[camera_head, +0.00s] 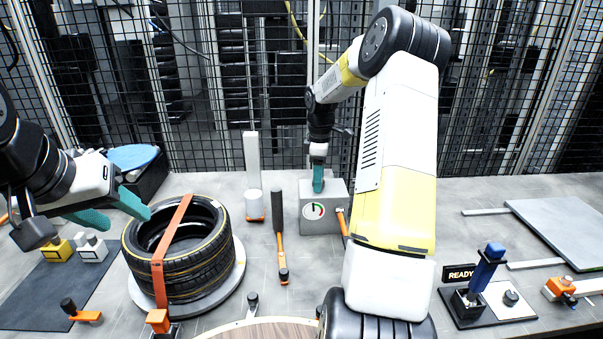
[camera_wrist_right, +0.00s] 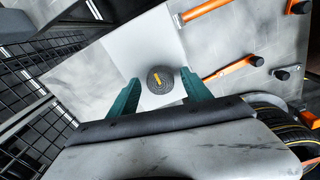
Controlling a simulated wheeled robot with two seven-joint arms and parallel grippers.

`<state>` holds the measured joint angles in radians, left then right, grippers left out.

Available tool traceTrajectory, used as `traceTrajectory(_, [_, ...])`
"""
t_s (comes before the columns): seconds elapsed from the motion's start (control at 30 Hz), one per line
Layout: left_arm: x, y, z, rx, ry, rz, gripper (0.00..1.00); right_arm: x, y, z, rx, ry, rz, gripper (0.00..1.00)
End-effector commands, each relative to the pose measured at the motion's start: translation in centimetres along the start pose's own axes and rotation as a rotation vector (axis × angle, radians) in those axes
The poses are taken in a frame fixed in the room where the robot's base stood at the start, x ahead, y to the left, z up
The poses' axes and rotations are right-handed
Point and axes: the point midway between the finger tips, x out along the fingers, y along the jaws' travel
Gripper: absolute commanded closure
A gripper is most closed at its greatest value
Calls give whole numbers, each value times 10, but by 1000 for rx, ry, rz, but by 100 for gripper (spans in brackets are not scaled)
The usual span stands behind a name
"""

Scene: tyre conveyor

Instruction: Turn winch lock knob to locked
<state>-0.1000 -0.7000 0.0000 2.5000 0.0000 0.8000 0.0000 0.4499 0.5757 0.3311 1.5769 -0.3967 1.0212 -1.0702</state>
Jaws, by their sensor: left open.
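The knob (camera_wrist_right: 160,79) is dark and round with a yellow mark on top, on the pale face of a grey box. My right gripper (camera_wrist_right: 163,93) is open, its teal fingers on either side of the knob with visible gaps; contact does not show. In the head view my right gripper (camera_head: 318,180) points down at the top of the grey box (camera_head: 322,222), which has a round dial (camera_head: 313,211) on its front. The knob is hidden there. My left gripper (camera_head: 111,211) is open and empty, left of the stacked tyres.
Black tyres (camera_head: 207,262) with an orange strap (camera_head: 173,245) lie on a round plate. An orange-handled tool (camera_head: 281,245) lies left of the box. A blue-topped lever (camera_head: 488,262) stands by a READY sign (camera_head: 459,273) at right. Mesh fencing is behind the table.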

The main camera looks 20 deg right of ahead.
Motion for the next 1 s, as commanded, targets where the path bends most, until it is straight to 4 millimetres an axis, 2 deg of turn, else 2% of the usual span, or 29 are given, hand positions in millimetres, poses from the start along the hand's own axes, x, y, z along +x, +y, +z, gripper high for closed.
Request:
traceTrajectory(0.17, [0,0,0,0,0,0,50,-1,0,0,1,0,0,43])
traceTrajectory(0.27, [0,0,0,0,0,0,50,-8,0,0,1,0,2,43])
traceTrajectory(0.53, [0,0,0,0,0,0,50,-54,1,0,1,1,4,43])
traceTrajectory(0.7, [0,0,0,0,0,0,50,-73,0,0,0,0,1,43])
traceTrajectory(1.0, [0,0,0,0,0,0,50,-78,0,0,0,0,-1,43])
